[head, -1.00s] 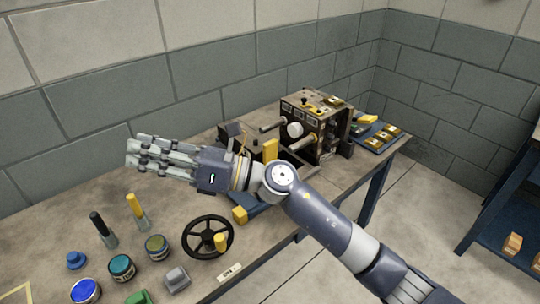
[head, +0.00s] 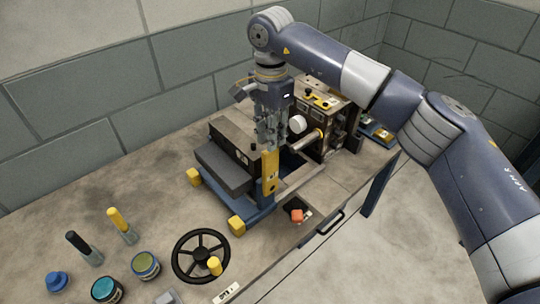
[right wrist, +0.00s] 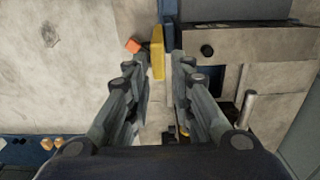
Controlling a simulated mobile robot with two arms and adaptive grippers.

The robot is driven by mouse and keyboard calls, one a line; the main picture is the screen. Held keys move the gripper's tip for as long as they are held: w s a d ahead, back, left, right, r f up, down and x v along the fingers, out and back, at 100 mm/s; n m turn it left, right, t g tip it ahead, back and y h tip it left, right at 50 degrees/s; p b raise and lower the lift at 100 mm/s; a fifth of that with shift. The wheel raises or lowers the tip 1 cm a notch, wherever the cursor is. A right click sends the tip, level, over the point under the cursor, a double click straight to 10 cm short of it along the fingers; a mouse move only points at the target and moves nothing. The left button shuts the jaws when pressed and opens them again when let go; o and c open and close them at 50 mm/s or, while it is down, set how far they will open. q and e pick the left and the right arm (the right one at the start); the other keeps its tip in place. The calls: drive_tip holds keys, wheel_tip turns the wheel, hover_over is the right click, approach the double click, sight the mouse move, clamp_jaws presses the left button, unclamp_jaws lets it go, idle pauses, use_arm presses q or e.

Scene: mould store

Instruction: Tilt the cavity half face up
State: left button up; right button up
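A dark block (head: 222,168), which looks like the cavity half, sits on a blue base with yellow corner blocks (head: 236,225). A flat yellow bar (head: 270,172) stands upright at its right side and also shows in the right wrist view (right wrist: 157,52). My right gripper (head: 270,138) points down at the top of this bar. In the right wrist view its fingers (right wrist: 158,66) are spread on both sides of the bar's line, with a visible gap; I cannot tell whether they touch it. The bar's top is partly hidden by the fingers. My left gripper is not in view.
A second mould part (head: 335,108) with protruding rods stands behind, to the right. A black handwheel (head: 201,257) with a yellow knob is in front. An orange knob (head: 297,216) is at the bench's front edge. Paint pots (head: 145,266) and upright handles stand at the left.

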sight(270, 164)
drive_tip(key=f, duration=0.3)
drive_tip(key=f+p, duration=0.1)
drive_tip(key=shift+s+f, duration=0.4)
drive_tip(key=f, duration=0.3)
drive_tip(key=shift+w+p, duration=0.2)
drive_tip(key=shift+p, duration=0.15)
drive_tip(key=shift+f, duration=0.95)
drive_tip(key=c, duration=0.4)
drive_tip(key=shift+a, duration=0.1)
clamp_jaws()
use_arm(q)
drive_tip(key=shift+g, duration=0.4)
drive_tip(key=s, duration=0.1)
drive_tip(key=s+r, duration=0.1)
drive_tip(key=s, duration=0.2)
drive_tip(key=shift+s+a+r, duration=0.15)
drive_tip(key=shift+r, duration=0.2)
